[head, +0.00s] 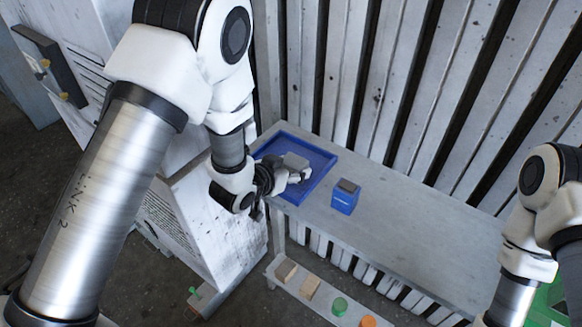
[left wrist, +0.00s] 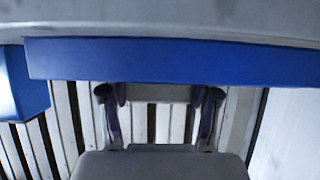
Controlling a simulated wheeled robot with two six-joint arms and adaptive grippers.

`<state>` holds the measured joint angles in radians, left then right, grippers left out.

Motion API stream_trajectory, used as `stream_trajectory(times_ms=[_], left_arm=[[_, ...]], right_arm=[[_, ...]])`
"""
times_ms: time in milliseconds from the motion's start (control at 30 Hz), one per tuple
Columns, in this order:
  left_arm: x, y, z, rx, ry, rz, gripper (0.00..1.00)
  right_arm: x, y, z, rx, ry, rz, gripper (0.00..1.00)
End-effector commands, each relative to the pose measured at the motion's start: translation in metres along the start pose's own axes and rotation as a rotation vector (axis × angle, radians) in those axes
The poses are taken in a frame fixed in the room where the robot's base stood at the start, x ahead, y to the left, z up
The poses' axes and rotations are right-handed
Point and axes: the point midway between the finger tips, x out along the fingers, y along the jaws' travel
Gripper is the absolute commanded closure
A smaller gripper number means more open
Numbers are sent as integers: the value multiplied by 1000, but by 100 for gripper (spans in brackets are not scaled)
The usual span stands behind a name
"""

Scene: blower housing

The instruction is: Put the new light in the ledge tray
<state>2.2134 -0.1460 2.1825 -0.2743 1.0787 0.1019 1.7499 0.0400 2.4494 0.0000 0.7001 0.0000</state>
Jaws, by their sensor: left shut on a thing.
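The blue ledge tray (head: 318,152) lies on the left end of the grey ledge, and its blue wall (left wrist: 170,60) crosses the left wrist view. My left gripper (head: 293,177) reaches over the tray's front part from the left. It is shut on a grey block, which I take for the new light (head: 296,160). In the left wrist view, a grey strip of it (left wrist: 158,93) shows between the two fingers. I cannot tell whether it touches the tray floor. My right arm comes in at the lower right, its gripper out of view.
A blue block with a dark grey top (head: 345,196) stands right of the tray. The ledge (head: 425,232) is clear further right. A low shelf (head: 322,300) below holds wooden blocks, a green piece and an orange piece. Slatted panels rise behind; a white cabinet (head: 215,215) stands left.

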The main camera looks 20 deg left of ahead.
Motion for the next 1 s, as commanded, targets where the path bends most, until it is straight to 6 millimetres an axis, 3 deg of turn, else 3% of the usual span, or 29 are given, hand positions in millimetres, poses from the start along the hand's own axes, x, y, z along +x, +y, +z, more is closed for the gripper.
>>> stream_trajectory(times_ms=[33, 67, 467, 567, 867, 900, 1000], left_arm=[[-1, 0, 2, 0, -6, 1, 35], [-1, 0, 2, 0, -6, 1, 28], [-7, 0, 2, 0, -5, 0, 28], [-23, 0, 2, -1, -5, -1, 28], [-94, 0, 2, -5, -2, 0, 28], [-98, 0, -7, -4, -8, 3, 28], [-104, 1, -9, -4, -9, 7, 28]], right_arm=[[-1, 0, 0, 0, 0, 0, 100], [-1, 0, 0, 0, -1, 0, 100], [2, 0, 0, 0, 0, 0, 100], [6, 0, 0, 0, 0, 0, 100], [20, 0, 0, 0, -1, 0, 100], [-2, 0, 1, 0, -2, 0, 100], [-25, 0, 0, 0, 0, 0, 100]])
